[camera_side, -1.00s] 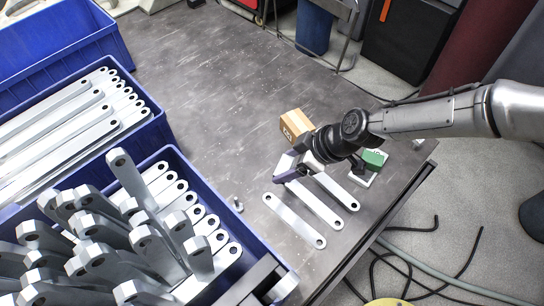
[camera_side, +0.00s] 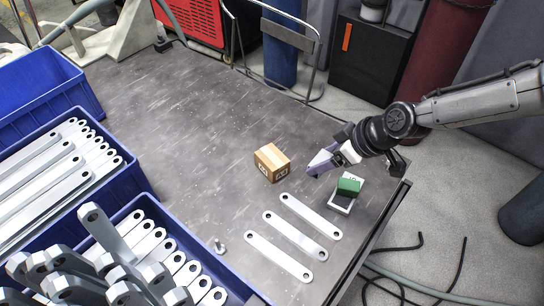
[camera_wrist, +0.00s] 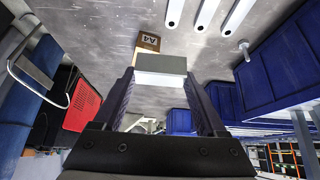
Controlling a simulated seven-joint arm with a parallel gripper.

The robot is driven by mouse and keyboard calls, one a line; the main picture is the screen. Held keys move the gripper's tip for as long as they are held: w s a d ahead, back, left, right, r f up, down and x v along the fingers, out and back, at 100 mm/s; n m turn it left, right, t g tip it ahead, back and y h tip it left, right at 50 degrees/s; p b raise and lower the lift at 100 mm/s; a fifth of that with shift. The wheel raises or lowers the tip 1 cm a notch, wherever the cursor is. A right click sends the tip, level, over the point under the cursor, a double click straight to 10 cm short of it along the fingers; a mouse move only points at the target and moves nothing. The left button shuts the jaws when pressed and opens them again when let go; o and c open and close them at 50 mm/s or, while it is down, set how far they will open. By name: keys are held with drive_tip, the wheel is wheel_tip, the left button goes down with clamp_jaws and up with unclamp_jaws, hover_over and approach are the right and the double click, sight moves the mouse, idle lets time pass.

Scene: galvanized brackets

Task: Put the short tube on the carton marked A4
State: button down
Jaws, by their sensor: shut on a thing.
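The carton marked A4 (camera_side: 272,163) is a small brown box on the grey table in the side view.
Several flat galvanized brackets (camera_side: 295,235) lie in front of the carton. Blue crates (camera_side: 140,180) of metal parts stand at left. A small bolt-like piece (camera_side: 219,245) stands between. The table behind the carton is clear.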

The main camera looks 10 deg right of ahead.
drive_tip(key=shift+w+d+r, duration=0.35)
drive_tip(key=shift+w+d, duration=0.1)
drive_tip(key=shift+w, duration=0.35)
drive_tip(key=w+a+f, duration=0.2)
drive_tip(key=w+f, duration=0.1)
drive_tip(key=w+a+f, duration=0.3)
drive_tip(key=w, duration=0.1)
drive_tip(key=w+a+f, duration=0.2)
drive_tip(key=w+f, duration=0.1)
drive_tip(key=shift+w+a+f, duration=0.35)
drive_tip(key=shift+w, duration=0.05)
drive_tip(key=shift+f, duration=1.6)
unclamp_jaws()
drive_tip(key=shift+f, duration=0.15)
